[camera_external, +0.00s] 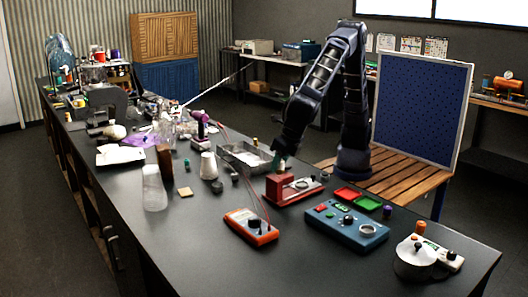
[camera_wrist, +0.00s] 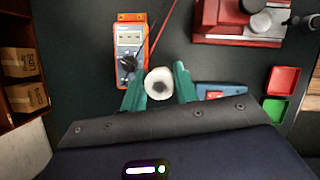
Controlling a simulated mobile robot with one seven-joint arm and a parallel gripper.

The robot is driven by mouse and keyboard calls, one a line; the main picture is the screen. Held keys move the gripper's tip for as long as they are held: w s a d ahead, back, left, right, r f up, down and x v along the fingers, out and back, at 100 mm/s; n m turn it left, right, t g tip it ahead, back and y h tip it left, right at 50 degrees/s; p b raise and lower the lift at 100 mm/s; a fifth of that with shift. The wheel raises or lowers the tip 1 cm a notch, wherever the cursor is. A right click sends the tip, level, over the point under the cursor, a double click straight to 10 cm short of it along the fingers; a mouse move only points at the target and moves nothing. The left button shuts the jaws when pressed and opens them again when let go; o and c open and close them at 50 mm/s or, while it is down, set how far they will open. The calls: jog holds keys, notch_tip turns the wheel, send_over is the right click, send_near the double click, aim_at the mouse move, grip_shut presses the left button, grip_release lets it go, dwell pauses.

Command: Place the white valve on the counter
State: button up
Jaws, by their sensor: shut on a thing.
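The white valve (camera_wrist: 159,84) is a round white piece with a dark centre, seen from above in the wrist view. My gripper (camera_wrist: 159,86) has its two green fingers on either side of the valve and is shut on it. In the external view my gripper (camera_external: 281,164) points down, close to the red device (camera_external: 279,188); the valve cannot be made out there. The dark counter (camera_wrist: 180,50) shows beneath the valve in the wrist view. The gap between valve and counter cannot be told.
An orange multimeter (camera_external: 250,227) with red leads lies left of the gripper in the wrist view. A blue control box (camera_external: 345,226) and red and green trays (camera_external: 357,198) are to the right. Open counter (camera_external: 210,268) lies along the front.

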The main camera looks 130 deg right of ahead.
jog(key=s+a, duration=1.3)
jog(key=a, duration=0.4)
jog(key=s+a+n, duration=0.1)
jog(key=s+a, duration=0.5)
jog(key=s, duration=0.4)
jog(key=s+a+n, duration=0.1)
jog(key=s+a, duration=0.6)
jog(key=s, duration=0.3)
jog(key=shift+t, duration=0.3)
notch_tip(320, 180, down, 20)
jog(key=shift+d+r, duration=0.15)
jog(key=shift+r, duration=0.1)
jog(key=shift+f, duration=0.1)
jog(key=o, duration=1.1)
jog(key=shift+c, duration=0.2)
jog(key=v, duration=1.2)
